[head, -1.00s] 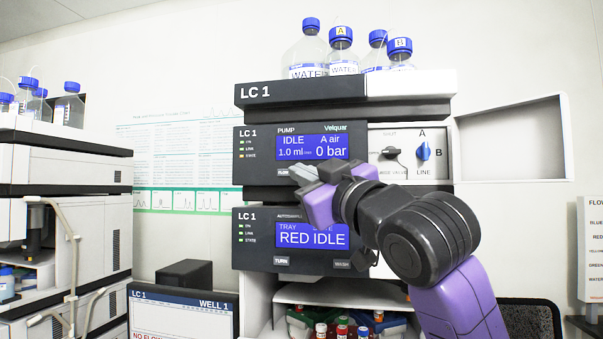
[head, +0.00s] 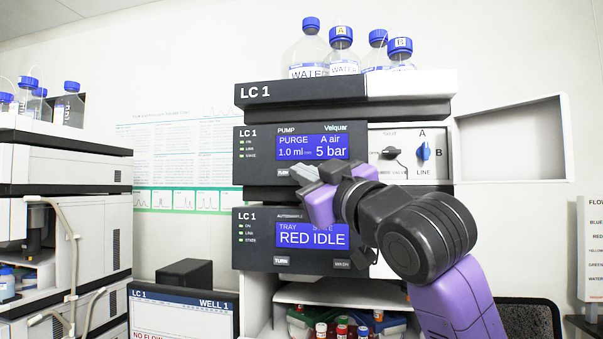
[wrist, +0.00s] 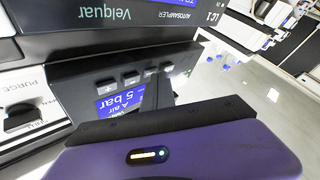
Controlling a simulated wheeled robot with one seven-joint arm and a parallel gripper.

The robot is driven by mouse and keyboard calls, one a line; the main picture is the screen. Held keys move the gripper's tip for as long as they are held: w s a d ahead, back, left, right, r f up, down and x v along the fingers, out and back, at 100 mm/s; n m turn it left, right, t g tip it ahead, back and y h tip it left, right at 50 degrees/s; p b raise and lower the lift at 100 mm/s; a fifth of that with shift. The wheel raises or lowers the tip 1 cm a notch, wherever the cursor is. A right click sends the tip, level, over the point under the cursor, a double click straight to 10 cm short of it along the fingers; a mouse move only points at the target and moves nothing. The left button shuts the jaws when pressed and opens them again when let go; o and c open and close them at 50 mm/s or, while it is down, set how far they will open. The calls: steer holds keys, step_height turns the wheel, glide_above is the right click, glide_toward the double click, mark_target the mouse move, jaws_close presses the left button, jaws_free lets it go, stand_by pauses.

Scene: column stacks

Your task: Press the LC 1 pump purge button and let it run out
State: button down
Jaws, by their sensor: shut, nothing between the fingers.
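The LC 1 pump panel (head: 262,165) is the upper dark module on the stack in the head view. Its blue display (head: 312,147) reads PURGE, A air, 1.0 ml and 5 bar. My gripper (head: 300,175) is shut and empty, with its fingertips at the lower edge of the pump panel, just right of a grey button (head: 283,172).
The autosampler panel (head: 255,240) below reads RED IDLE. Right of the pump are a black knob (head: 391,153) and a blue A/B knob (head: 423,152). An open white door (head: 512,139) juts out at right. Capped bottles (head: 309,52) stand on top.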

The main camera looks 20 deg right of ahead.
steer(key=shift+s+a, duration=0.45)
steer(key=shift+s, duration=0.2)
steer(key=shift+s+a, duration=0.75)
steer(key=shift+s, duration=0.3)
steer(key=shift+s+a, duration=0.75)
steer(key=shift+s, duration=0.25)
